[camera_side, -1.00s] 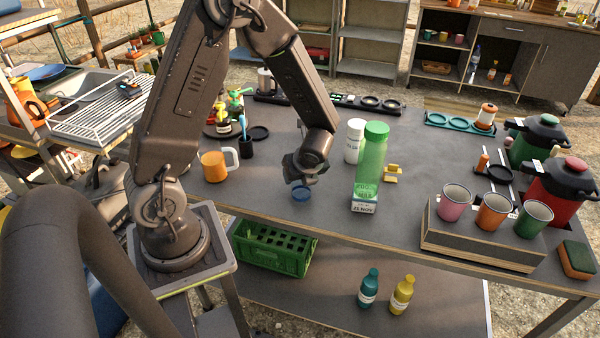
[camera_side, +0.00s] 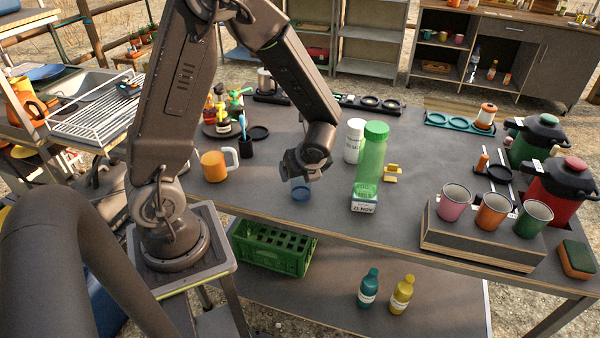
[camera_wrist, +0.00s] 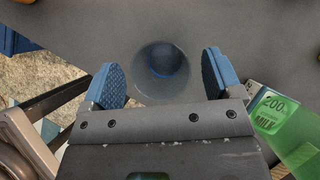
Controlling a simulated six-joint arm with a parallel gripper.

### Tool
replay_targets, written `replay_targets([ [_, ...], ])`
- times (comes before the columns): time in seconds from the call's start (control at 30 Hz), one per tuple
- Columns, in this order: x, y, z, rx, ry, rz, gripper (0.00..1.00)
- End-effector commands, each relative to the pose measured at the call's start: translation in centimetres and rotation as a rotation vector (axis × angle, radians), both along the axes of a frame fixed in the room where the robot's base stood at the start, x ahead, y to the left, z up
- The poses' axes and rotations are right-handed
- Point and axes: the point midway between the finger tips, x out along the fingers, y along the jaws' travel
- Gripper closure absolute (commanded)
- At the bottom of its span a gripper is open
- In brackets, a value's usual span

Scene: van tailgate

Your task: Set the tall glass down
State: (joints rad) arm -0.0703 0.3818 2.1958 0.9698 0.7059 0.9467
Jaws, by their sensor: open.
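The tall glass is clear, with a blue base (camera_side: 301,194) that stands upright on the grey worktop in the side view; its clear walls barely show there. In the wrist view I look down into the glass (camera_wrist: 162,88), with its round rim around the blue bottom. My gripper (camera_side: 301,170) is just above the blue base in the side view. In the wrist view its two blue-padded fingers (camera_wrist: 163,76) are spread wide, one on each side of the glass, with gaps to both. Whether the fingertips are still below the rim, I cannot tell.
An orange mug (camera_side: 213,167) stands to the left. Enamel mugs sit on a raised box (camera_side: 480,243) at the right. The front edge is close.

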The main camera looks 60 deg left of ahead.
Motion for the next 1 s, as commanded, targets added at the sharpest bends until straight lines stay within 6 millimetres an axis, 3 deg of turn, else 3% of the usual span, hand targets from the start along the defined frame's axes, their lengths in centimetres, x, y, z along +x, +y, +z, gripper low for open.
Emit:
replay_targets([
  [0.3, -0.4, -3.7, 5.6, -0.001, -0.004, -0.004, 0.15],
  [0.63, -1.0, -5.4, 8.6, -0.026, -0.047, 0.054, 0.15],
  [0.77, -2.5, -6.4, 11.1, -0.125, -0.207, 0.262, 0.15],
  [1.0, -7.1, -9.9, 16.6, -0.469, -0.59, 0.875, 0.15],
])
